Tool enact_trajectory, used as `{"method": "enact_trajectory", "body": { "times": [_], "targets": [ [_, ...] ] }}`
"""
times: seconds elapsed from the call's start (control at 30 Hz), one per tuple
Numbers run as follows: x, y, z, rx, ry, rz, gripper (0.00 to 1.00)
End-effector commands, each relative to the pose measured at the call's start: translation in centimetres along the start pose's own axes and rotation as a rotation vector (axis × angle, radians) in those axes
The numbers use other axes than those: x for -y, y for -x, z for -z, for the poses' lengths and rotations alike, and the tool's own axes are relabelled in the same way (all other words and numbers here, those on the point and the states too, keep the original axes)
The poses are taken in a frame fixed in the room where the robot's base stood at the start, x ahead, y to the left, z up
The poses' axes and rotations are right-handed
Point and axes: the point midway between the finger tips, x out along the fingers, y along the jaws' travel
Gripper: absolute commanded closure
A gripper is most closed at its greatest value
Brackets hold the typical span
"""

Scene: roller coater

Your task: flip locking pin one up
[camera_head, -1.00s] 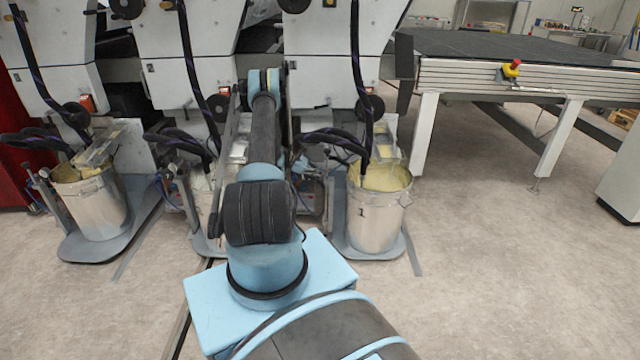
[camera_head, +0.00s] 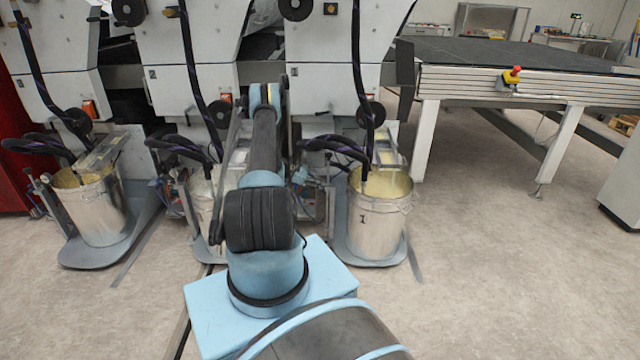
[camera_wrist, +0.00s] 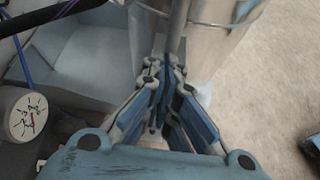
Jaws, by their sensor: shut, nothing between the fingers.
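I cannot clearly make out locking pin one in either view. In the wrist view, my gripper (camera_wrist: 165,92) is shut, with its blue-padded fingers together and nothing seen between them. A grey upright rod (camera_wrist: 178,28) rises just beyond the fingertips. I cannot tell whether they touch it or whether it is the pin. In the head view my arm reaches forward to the machine between the middle and right buckets, and the arm hides the gripper there.
A metal bucket marked 1 (camera_head: 376,222) stands right of my arm. Another bucket (camera_head: 92,208) stands at left, and a middle one (camera_head: 203,200) is partly hidden. A round gauge (camera_wrist: 28,115) is left of the gripper. A long table (camera_head: 520,92) is at right.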

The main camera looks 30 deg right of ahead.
Motion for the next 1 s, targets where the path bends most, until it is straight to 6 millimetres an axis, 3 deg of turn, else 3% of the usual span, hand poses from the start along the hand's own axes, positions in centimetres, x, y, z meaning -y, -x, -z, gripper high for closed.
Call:
{"method": "enact_trajectory", "body": {
  "times": [0.4, 0.6, 1.0],
  "targets": [
    [0.0, 6.8, 0.1, 0.000, 0.001, -0.001, 1.00],
    [0.0, 9.2, 0.1, 0.000, 0.001, -0.001, 1.00],
    [0.0, 10.1, 0.2, 0.000, 0.001, -0.001, 1.00]
  ]
}}
